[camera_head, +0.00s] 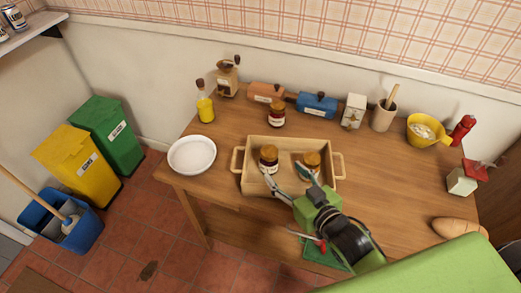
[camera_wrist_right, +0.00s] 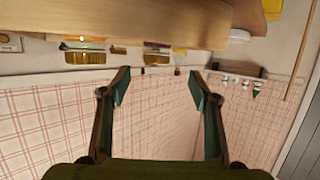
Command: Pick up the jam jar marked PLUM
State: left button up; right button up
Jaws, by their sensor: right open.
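Three jars with brown-gold lids show in the head view. One jar (camera_head: 268,157) stands in the left of the wooden tray (camera_head: 257,189), another jar (camera_head: 311,160) in its right. A third jar (camera_head: 277,115) stands on the table behind the tray. Their label words are too small to read, so I cannot tell which is PLUM. My right gripper (camera_head: 287,176) is open, its fingers spread at the tray's front by the two jars. My left gripper is out of view.
A white plate (camera_head: 192,155) lies left of the tray. A yellow bottle (camera_head: 205,106), blue canister (camera_head: 317,105), utensil crock (camera_head: 384,116) and yellow bowl (camera_head: 424,130) stand along the back. Bare table lies right of the tray.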

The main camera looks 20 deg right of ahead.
aim_at(274, 158)
jog(key=x, duration=0.4)
jog(key=shift+r+p, duration=0.15)
jog(key=shift+p, duration=0.15)
jog(key=shift+x, duration=1.15)
jog(key=shift+w+d, duration=0.1)
jog(key=shift+w, duration=0.2)
jog(key=p+x, duration=0.1)
jog(key=x, duration=0.3)
jog(key=shift+w+d, duration=0.15)
jog(key=shift+w, duration=0.15)
jog(key=c, duration=1.5)
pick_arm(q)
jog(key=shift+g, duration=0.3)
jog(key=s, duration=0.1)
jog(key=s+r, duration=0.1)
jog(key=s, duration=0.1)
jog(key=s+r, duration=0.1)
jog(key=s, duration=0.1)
